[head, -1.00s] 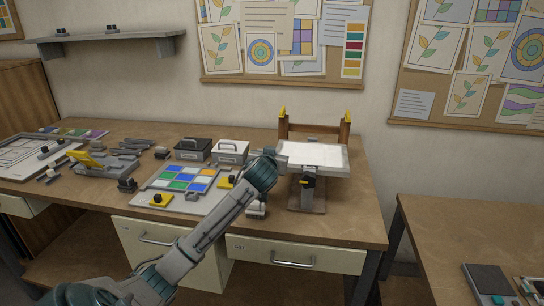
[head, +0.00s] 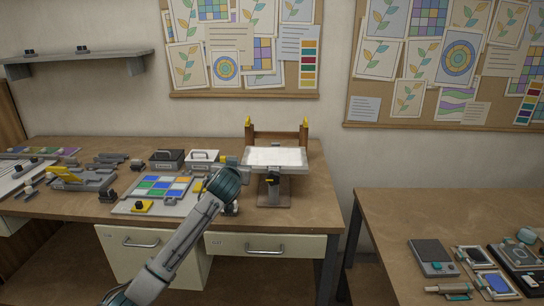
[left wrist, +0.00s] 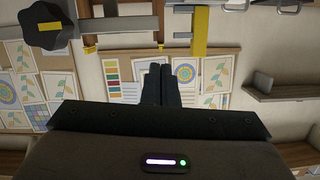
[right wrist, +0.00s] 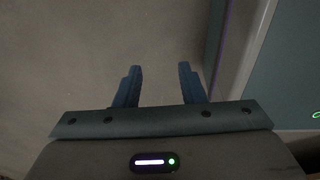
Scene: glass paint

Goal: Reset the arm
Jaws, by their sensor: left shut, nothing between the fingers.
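My left arm (head: 185,235) reaches in from the bottom left over the front of the workbench, its wrist beside a tilted white panel (head: 275,157) on a stand. My left gripper's fingers are hidden beyond the wrist in the head view. In the left wrist view the left gripper (left wrist: 161,85) is shut and empty, with pinned papers behind it. My right gripper (right wrist: 158,85) shows only in the right wrist view. It is open, with nothing between its fingers, over a plain grey-brown surface.
A board with coloured glass squares (head: 165,187) lies left of the wrist on the workbench (head: 312,200). A dark box (head: 167,160) and a white box (head: 203,160) stand behind it. Another table (head: 385,215) at the right holds devices; a gap separates the tables.

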